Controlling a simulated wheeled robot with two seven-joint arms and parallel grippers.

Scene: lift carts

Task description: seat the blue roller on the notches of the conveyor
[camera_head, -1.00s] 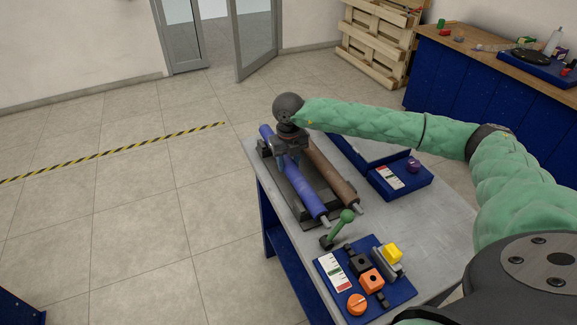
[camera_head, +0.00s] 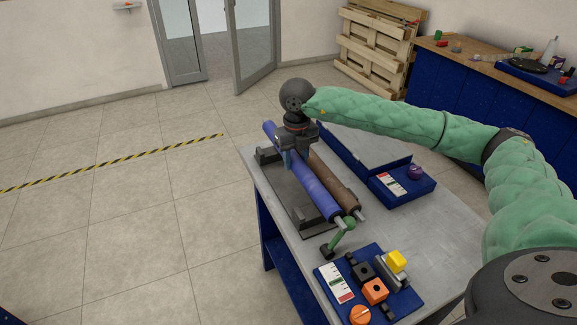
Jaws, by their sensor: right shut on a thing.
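The blue roller (camera_head: 314,186) is held lengthwise above the dark conveyor (camera_head: 283,194), beside and partly in front of the brown roller (camera_head: 345,192). My right gripper (camera_head: 293,157) comes from above and is shut on the blue roller toward its far end. The roller appears raised, with a bare strip of the conveyor showing to its left. The notches under it are hidden or too small to make out. The brown roller lies on the conveyor's right side. My left gripper is not in view.
A blue control panel (camera_head: 330,270) with several buttons and blocks is nearer. A blue box with a purple knob (camera_head: 414,172) sits to the right on the grey table (camera_head: 447,210).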

